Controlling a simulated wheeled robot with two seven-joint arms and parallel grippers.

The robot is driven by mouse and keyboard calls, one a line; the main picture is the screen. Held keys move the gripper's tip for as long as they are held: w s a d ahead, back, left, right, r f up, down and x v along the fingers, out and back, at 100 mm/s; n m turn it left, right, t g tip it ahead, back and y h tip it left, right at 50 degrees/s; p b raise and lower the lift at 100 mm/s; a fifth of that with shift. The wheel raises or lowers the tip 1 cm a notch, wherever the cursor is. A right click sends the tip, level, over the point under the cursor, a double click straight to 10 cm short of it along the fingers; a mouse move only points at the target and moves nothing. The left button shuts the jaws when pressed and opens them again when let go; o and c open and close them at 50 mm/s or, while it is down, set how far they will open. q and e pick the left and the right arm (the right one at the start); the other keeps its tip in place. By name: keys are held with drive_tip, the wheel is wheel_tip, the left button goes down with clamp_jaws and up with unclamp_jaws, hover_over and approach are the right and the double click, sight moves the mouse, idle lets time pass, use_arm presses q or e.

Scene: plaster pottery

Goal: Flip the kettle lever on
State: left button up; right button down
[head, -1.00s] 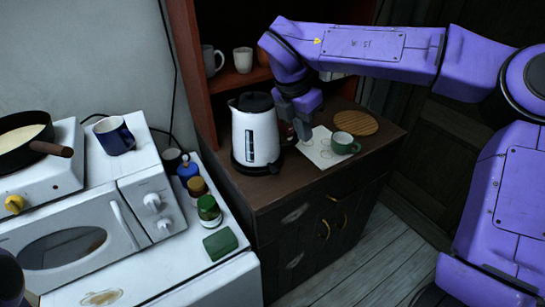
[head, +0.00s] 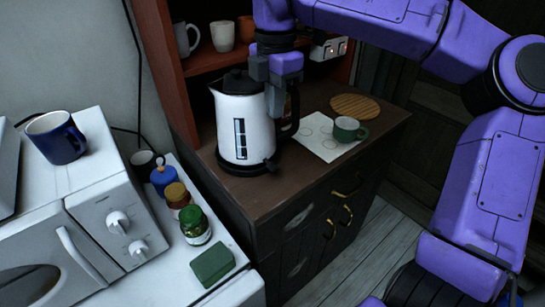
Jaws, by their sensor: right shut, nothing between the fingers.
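The white kettle (head: 233,128) with a black lid stands upright on its black base on the dark wooden cabinet. A dark window strip runs down its front. A small dark lever (head: 271,163) juts out low on the kettle's right side, by the base. My right gripper (head: 275,112) points down at the kettle's upper right side, overlapping its edge and part of the dark handle in the picture. Its fingers are shut with nothing between them, above the lever. I cannot tell whether they touch the kettle. My left gripper is not in view.
A green cup (head: 347,131) stands on a paper sheet (head: 316,146) right of the kettle, with a round wooden board (head: 355,106) behind. A red shelf (head: 205,62) holding cups rises behind. At left, jars (head: 195,226) stand beside the microwave (head: 95,225).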

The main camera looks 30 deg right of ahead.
sight(274, 167)
wheel_tip(274, 167, down, 14)
drive_tip(key=p, duration=0.2)
drive_tip(key=shift+p, duration=0.35)
